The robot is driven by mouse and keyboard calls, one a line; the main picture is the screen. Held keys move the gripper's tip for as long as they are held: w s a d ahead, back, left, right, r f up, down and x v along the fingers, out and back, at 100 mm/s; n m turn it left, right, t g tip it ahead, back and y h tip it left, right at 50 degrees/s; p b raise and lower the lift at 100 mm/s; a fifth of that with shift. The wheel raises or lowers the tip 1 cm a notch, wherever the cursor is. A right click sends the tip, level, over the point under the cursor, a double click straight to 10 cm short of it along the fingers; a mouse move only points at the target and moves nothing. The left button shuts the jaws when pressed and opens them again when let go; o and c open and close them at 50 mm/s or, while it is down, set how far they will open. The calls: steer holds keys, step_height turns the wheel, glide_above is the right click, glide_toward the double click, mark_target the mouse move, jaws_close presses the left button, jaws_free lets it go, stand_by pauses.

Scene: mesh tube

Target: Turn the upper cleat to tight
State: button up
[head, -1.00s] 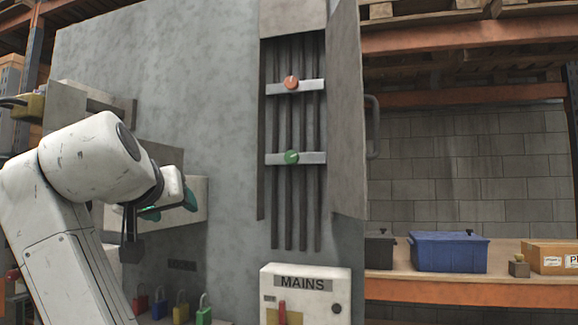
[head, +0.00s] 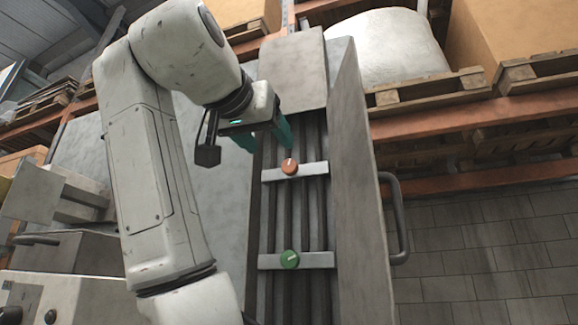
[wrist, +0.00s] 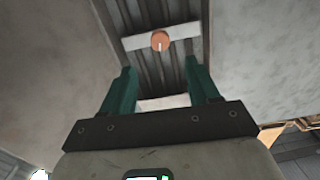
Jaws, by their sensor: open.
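The upper cleat is a white bar with a round orange knob (head: 289,166) across dark vertical cables in an open trunking. The knob has a pale mark that looks near upright in the head view. It also shows in the wrist view (wrist: 160,41), ahead of the fingertips and roughly centred between them. The lower cleat has a green knob (head: 290,259) with a slanted pale mark. My gripper (head: 266,140) has green fingers, held apart and empty, just above and left of the orange knob in the head view. Its fingers do not touch the knob in the wrist view (wrist: 160,72).
A tall grey door (head: 358,160) stands open along the right of the trunking, with a dark handle (head: 396,215). A grey cover (head: 293,72) closes the trunking above the upper cleat. Shelving with pallets (head: 430,90) stands behind.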

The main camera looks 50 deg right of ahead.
mark_target(288, 165)
steer(key=p+x, duration=0.2)
steer(key=x, duration=0.8)
steer(key=shift+a, duration=0.1)
steer(key=c, duration=1)
steer(key=shift+p, duration=0.3)
steer(key=shift+c, duration=0.2)
